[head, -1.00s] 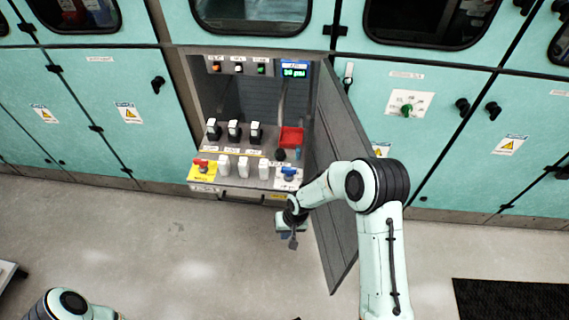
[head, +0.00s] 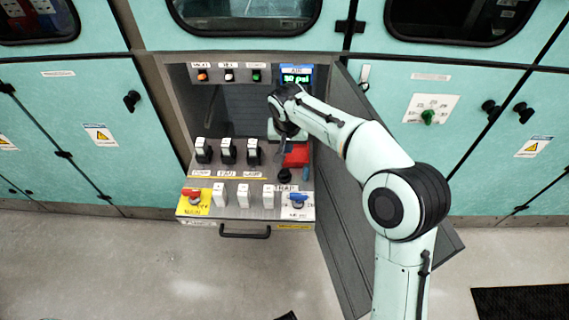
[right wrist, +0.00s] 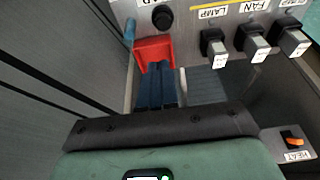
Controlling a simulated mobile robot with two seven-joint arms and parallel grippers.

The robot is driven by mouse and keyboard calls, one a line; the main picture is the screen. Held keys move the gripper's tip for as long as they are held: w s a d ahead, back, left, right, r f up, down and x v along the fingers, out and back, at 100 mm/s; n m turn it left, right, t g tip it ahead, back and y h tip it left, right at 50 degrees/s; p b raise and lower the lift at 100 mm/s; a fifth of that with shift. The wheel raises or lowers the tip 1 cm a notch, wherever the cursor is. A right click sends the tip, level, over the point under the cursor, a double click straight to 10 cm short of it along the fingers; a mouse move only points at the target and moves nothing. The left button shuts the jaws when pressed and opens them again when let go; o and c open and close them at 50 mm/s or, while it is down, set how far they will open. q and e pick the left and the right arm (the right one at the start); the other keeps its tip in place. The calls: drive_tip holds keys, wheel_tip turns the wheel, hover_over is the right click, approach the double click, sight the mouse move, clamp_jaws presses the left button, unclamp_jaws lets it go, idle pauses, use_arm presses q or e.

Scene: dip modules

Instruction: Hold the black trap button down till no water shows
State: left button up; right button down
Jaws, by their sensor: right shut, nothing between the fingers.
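The black trap button (head: 284,175) sits on the panel's right part, just above the TRAP label (head: 286,188). It shows uncovered in the right wrist view (right wrist: 162,18). A small blue tube (head: 305,173) stands right of it; it also shows in the right wrist view (right wrist: 130,29). I cannot tell whether it shows water. My right gripper (right wrist: 156,74) is shut and empty, its blue fingers by the red box (right wrist: 153,49), apart from the button. In the head view my right gripper (head: 285,137) is inside the cabinet, partly hidden by my wrist. My left gripper is not in view.
An open grey door (head: 345,220) stands right of the panel. Three black switches (head: 228,151) are left of the button. A red main valve (head: 194,197), white switches (head: 243,195) and a blue valve (head: 297,199) line the front. A display (head: 295,77) is above.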

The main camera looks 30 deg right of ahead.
sight(288, 172)
drive_tip(key=x, duration=0.4)
drive_tip(key=b+x, duration=0.1)
drive_tip(key=x, duration=0.3)
drive_tip(key=s+b+x, duration=0.1)
drive_tip(key=x, duration=0.4)
drive_tip(key=shift+a+f, duration=0.2)
drive_tip(key=shift+f, duration=0.4)
